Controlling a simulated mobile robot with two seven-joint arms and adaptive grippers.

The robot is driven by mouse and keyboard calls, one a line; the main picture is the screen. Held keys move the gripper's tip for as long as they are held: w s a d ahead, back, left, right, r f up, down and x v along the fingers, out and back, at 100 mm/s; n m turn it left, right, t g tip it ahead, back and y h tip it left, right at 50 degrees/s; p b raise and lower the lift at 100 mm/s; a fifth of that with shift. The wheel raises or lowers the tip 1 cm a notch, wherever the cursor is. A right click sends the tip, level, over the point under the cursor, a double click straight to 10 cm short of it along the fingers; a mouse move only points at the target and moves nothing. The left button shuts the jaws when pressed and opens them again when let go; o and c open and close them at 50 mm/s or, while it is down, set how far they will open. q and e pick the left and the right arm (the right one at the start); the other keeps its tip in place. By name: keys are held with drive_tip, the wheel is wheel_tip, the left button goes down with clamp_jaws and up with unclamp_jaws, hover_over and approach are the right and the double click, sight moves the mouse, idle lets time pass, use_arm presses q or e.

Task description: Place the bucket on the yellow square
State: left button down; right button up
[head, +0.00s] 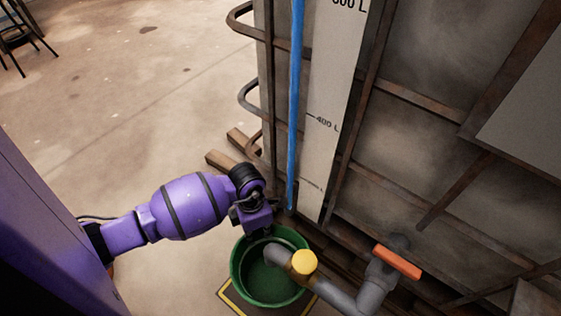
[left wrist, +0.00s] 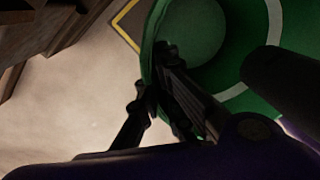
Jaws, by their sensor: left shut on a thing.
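The green bucket (head: 254,288) is upright at the bottom centre of the head view, under a grey pipe outlet. My left gripper (head: 254,222) is shut on its rim at the far side. In the left wrist view, the fingers (left wrist: 152,80) straddle the wall of the bucket (left wrist: 291,50). The yellow square (head: 228,301) is an outline on a dark patch of floor, mostly hidden beneath the bucket. Its corner also shows in the left wrist view (left wrist: 124,17). I cannot tell whether the bucket touches the floor. My right gripper is not in view.
A grey pipe with a yellow cap (head: 304,262) and an orange-handled valve (head: 397,262) reaches over the bucket. The caged vat (head: 420,140) with a volume scale (head: 333,100) blocks the right. Wooden beams (head: 236,150) stick out at its base.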

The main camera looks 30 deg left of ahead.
sight(259, 240)
use_arm(q)
drive_tip(key=shift+d+f, duration=0.1)
drive_tip(key=shift+f, duration=0.35)
wheel_tip(259, 240, down, 4)
drive_tip(key=shift+b, duration=1.15)
wheel_tip(259, 240, down, 5)
drive_tip(key=shift+f+b, duration=0.1)
drive_tip(key=shift+b, duration=1.15)
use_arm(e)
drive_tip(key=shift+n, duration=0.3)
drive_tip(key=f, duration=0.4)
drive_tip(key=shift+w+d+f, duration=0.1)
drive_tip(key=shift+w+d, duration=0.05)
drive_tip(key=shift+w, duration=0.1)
use_arm(q)
drive_tip(key=c, duration=1.9)
unclamp_jaws()
drive_tip(key=shift+c, duration=0.2)
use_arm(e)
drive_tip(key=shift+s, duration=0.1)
